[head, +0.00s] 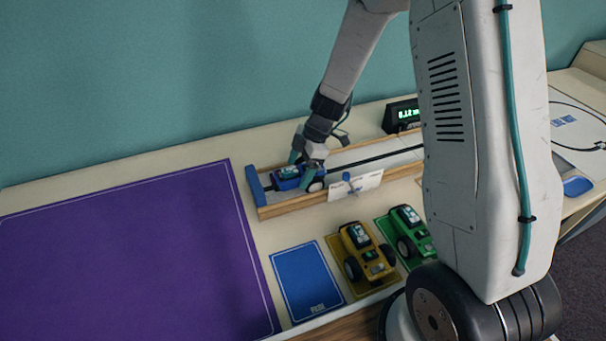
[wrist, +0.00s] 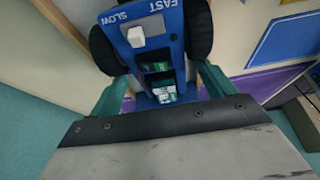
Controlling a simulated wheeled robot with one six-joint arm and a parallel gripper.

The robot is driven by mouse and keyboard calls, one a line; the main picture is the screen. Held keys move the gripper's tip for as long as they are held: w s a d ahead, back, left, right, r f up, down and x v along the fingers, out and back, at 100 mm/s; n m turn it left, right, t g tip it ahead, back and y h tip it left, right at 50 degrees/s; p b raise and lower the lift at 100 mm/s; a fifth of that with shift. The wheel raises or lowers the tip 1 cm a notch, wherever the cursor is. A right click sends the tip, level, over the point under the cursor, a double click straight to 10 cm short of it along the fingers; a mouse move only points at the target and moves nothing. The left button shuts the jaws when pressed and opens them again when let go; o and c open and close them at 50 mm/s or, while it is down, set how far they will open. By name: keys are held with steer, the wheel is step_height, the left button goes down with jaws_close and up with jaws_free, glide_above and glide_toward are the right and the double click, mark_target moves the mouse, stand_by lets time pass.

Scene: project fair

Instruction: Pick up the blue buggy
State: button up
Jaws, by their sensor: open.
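The blue buggy (head: 287,178) sits in the wooden-sided track (head: 335,195), near the blue block at its left end. In the wrist view the buggy (wrist: 155,50) shows its black wheels, a white switch between the words FAST and SLOW, and a small screen. My gripper (head: 304,163) is down at the buggy, coming from above and behind. In the wrist view my gripper's (wrist: 163,84) teal fingers are open, one on each side of the buggy's narrow body, behind the wheels. Whether they touch it I cannot tell.
A yellow buggy (head: 366,250) and a green buggy (head: 409,232) stand on mats in front of the track. An empty blue mat (head: 306,282) lies left of them. A large purple mat (head: 130,260) is clear. A white card (head: 356,185) stands at the track's front wall.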

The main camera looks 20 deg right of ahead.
steer(key=shift+a+f, duration=0.2)
steer(key=shift+f, duration=0.3)
steer(key=c, duration=0.9)
steer(key=shift+c, duration=0.4)
steer(key=shift+r, duration=0.15)
